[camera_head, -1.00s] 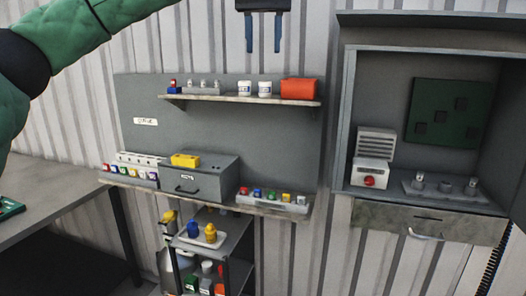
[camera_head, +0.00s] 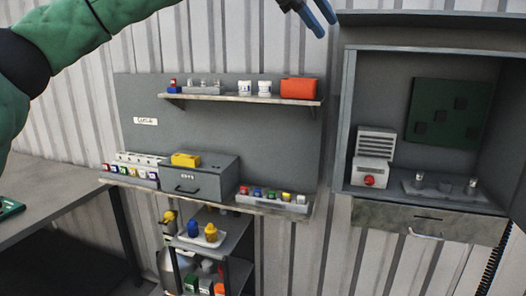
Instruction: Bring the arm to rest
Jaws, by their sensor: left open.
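My left arm, in a green sleeve, comes in from the upper left of the head view. My left gripper (camera_head: 318,20) shows at the top edge, with its blue fingers tilted down to the right. It is open, and nothing shows between the fingers. It is above and to the right of the upper shelf, in front of the corrugated wall, and its upper part is cut off by the picture's edge. My right gripper is not in view.
An upper shelf (camera_head: 215,97) holds white jars and an orange box (camera_head: 298,88). A lower shelf holds a grey box (camera_head: 200,180) and small bottles. An open cabinet (camera_head: 385,60) stands right, a cart (camera_head: 240,240) below, and a table (camera_head: 50,200) left.

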